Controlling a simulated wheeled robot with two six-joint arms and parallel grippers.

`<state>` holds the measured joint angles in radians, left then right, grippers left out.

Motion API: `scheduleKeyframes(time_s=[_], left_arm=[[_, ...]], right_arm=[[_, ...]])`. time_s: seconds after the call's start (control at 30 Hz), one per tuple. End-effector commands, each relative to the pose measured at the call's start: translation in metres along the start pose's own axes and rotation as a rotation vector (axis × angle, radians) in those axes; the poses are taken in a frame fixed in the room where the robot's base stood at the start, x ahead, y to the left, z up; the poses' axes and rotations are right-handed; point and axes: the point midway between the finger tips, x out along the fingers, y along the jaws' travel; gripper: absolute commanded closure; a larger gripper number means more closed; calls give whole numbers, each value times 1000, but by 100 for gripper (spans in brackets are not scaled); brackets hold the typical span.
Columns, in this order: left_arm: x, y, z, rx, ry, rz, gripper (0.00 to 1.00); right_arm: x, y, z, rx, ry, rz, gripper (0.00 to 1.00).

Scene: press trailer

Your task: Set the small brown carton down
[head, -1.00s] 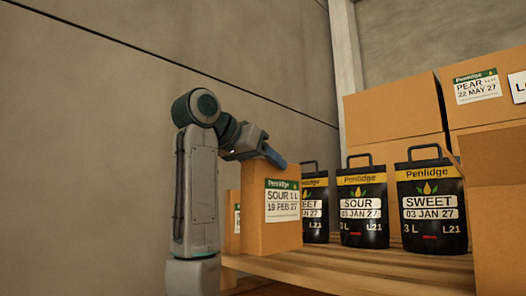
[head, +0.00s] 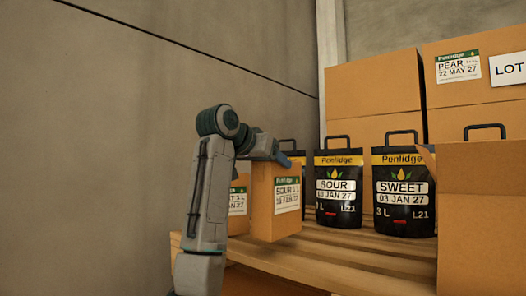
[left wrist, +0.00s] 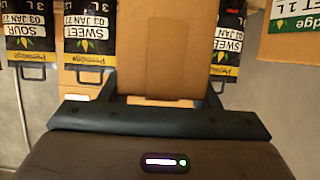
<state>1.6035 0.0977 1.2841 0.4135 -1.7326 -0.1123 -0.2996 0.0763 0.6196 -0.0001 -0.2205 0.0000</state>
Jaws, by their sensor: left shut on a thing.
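The small brown carton (head: 262,208) has a green and white "SOUR 1 L" label. It is upright at the left end of the slatted wooden shelf (head: 340,255). My left gripper (head: 280,157) is shut on its top from above. In the left wrist view the carton (left wrist: 165,45) fills the space between the two fingers (left wrist: 163,98). Its base lies against the slats in the picture; I cannot tell whether it touches them. My right gripper is not in view.
A similar carton (head: 238,210) stands just left of the held one. Black bags marked SOUR (head: 338,205) and SWEET (head: 403,210) stand to the right, a third partly hidden. Large boxes (head: 375,85) rise behind. A big carton (head: 485,215) blocks the front right.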

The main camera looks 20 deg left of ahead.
Motion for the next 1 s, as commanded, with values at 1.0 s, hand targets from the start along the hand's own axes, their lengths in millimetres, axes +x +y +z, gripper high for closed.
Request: scheduleKeyframes(time_s=[1.0], left_arm=[[26,-1,26,2,8,0,100]], right_arm=[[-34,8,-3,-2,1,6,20]])
